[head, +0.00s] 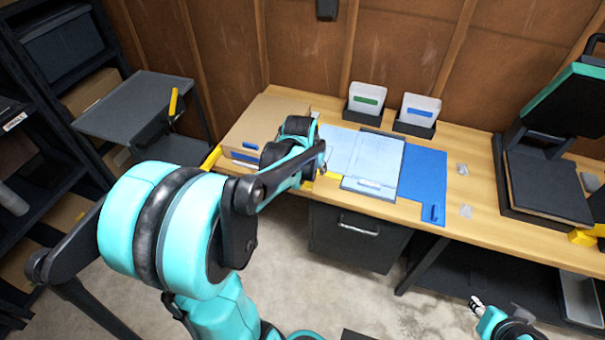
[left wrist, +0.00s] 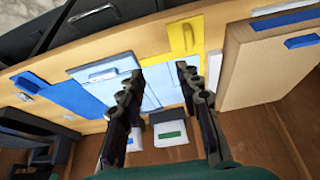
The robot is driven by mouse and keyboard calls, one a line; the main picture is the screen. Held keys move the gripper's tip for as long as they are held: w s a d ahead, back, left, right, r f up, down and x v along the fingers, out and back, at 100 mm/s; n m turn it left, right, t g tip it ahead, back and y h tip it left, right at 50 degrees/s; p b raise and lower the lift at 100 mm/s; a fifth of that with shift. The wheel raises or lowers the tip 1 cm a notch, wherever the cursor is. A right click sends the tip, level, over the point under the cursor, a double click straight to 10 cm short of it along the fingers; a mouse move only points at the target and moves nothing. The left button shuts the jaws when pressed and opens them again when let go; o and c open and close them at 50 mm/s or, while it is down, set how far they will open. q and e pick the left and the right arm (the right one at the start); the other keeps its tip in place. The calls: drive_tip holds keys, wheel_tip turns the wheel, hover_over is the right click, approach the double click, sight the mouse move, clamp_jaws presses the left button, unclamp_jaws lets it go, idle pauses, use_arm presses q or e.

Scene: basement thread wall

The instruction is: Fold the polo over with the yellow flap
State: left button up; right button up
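The light blue polo (head: 338,146) lies flat on the folding board on the workbench; it also shows between my fingers in the left wrist view (left wrist: 158,86). The yellow flap (left wrist: 185,36) has a raised yellow handle and lies beside the polo. In the head view my left arm hides most of this flap (head: 328,177). My left gripper (left wrist: 158,80) is open and empty, with its fingers apart above the polo and the flap's edge. My right gripper (head: 475,304) is low at the bottom right, away from the bench; its opening is unclear.
A pale panel (head: 378,155) with a handle and a blue flap (head: 424,180) lie to the right. Two card holders (head: 366,103) (head: 416,116) stand behind. A dark press (head: 548,180) occupies the bench's right end.

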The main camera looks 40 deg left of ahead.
use_arm(q)
drive_tip(key=shift+n+g, duration=0.3)
drive_tip(key=shift+n, duration=0.1)
drive_tip(key=w+a+f+b, duration=0.1)
drive_tip(key=a+f, duration=0.1)
drive_tip(key=f, duration=0.2)
drive_tip(key=w+a+f+b, duration=0.1)
drive_tip(key=w+a+f, duration=0.1)
drive_tip(key=a+f, duration=0.1)
drive_tip(key=w+a+f+b, duration=0.1)
drive_tip(key=w+a+f, duration=0.1)
drive_tip(key=f, duration=0.4)
drive_tip(key=shift+w+a, duration=0.15)
drive_tip(key=shift+a, duration=0.15)
clamp_jaws()
